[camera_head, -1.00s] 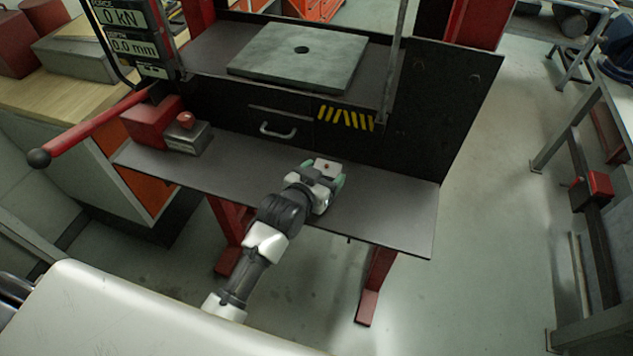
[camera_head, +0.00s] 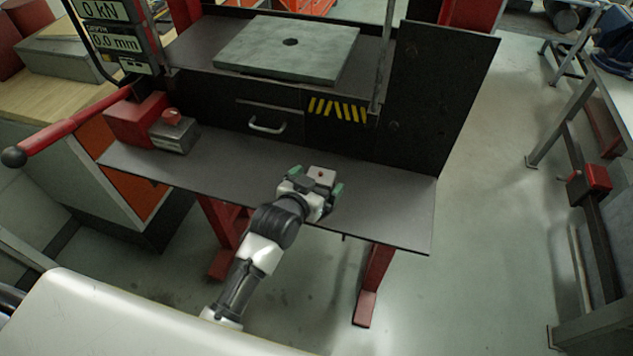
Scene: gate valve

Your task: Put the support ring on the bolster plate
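The bolster plate (camera_head: 330,58) is most likely the thick grey square slab with a small round hole, lying flat on the upper shelf of the press. Its top is bare. I can make out no support ring in the head view. My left gripper (camera_head: 318,182) is over the front part of the lower dark shelf, in front of and below the slab. Its green-edged fingers stand apart, with a small pale square part with a reddish dot between them. I cannot tell whether this part is held or belongs to the gripper. My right gripper is not in view.
The lower shelf (camera_head: 220,175) is mostly clear. A red block and a grey block with a red knob (camera_head: 174,132) stand at its left end. A red lever (camera_head: 75,122) sticks out left. A dark upright panel (camera_head: 440,95) and a thin post (camera_head: 385,60) flank the slab's right side.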

